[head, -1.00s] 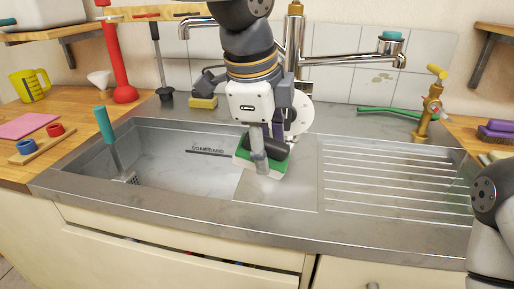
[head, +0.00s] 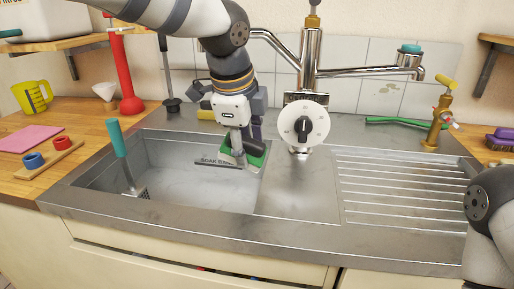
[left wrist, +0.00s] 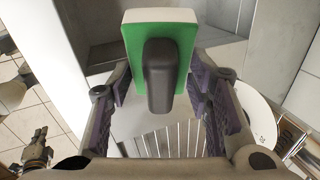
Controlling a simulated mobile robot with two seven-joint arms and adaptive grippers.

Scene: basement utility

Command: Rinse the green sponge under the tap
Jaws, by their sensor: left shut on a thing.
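The green sponge (head: 256,160) has a white layer and a dark handle. It also shows in the left wrist view (left wrist: 184,38), between the finger pads. My left gripper (head: 241,140) is shut on it and holds it over the right back part of the sink basin (head: 190,187). The fingers partly hide the sponge in the head view. The chrome tap (head: 311,65) stands behind the sink, right of my left gripper. Its right spout ends above the drainboard; my arm covers part of its left side. My right arm shows at the right edge, its gripper out of view.
A round white dial (head: 303,121) stands before the tap column. A teal-handled tool (head: 119,145) leans in the basin's left side. A brass tap (head: 438,120) and green hose (head: 395,121) are behind the ribbed drainboard (head: 400,190), which is clear. A yellow sponge (head: 206,114) lies behind the basin.

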